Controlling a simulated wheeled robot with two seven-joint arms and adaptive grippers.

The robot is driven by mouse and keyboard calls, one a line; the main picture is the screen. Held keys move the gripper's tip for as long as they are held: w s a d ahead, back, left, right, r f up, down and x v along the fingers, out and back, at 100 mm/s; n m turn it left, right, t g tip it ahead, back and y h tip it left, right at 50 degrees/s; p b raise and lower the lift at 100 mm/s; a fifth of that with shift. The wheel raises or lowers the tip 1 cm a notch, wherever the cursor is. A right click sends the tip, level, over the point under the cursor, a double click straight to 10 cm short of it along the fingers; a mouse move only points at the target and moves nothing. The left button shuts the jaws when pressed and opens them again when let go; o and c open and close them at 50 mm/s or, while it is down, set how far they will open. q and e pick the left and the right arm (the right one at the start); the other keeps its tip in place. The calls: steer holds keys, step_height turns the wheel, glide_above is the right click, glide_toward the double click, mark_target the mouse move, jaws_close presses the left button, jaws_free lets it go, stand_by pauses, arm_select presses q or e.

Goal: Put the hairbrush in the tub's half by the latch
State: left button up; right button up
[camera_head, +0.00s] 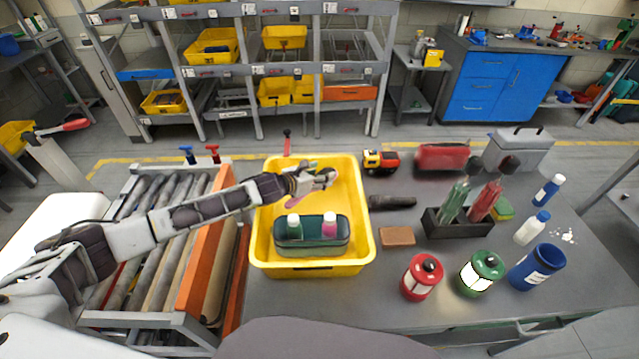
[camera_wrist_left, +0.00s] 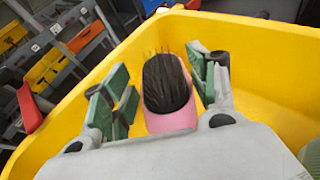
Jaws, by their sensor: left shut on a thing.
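The yellow tub (camera_head: 368,250) stands on the grey table beside the roller conveyor. A dark green bag (camera_head: 312,250) with two bottles sits in its near half. My left gripper (camera_head: 322,178) is over the tub's far half. It is shut on the hairbrush (camera_head: 326,184), which shows pink in the head view. In the left wrist view, the hairbrush (camera_wrist_left: 168,88) has black bristles and a pink body between the green-padded fingers of the gripper (camera_wrist_left: 165,95). The tub wall (camera_wrist_left: 262,45) rises behind it. I cannot make out the latch clearly. My right gripper is out of view.
The conveyor (camera_head: 165,230) lies left.

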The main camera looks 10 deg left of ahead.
arm_select(q)
steer(key=shift+f, duration=1.95)
steer(key=shift+f, duration=0.65)
steer(key=o, duration=1)
steer(key=shift+o, duration=0.2)
steer(key=shift+r, duration=0.2)
steer(key=shift+r, duration=0.4)
steer(key=shift+b+v, duration=0.4)
steer(key=shift+v, duration=5.6)
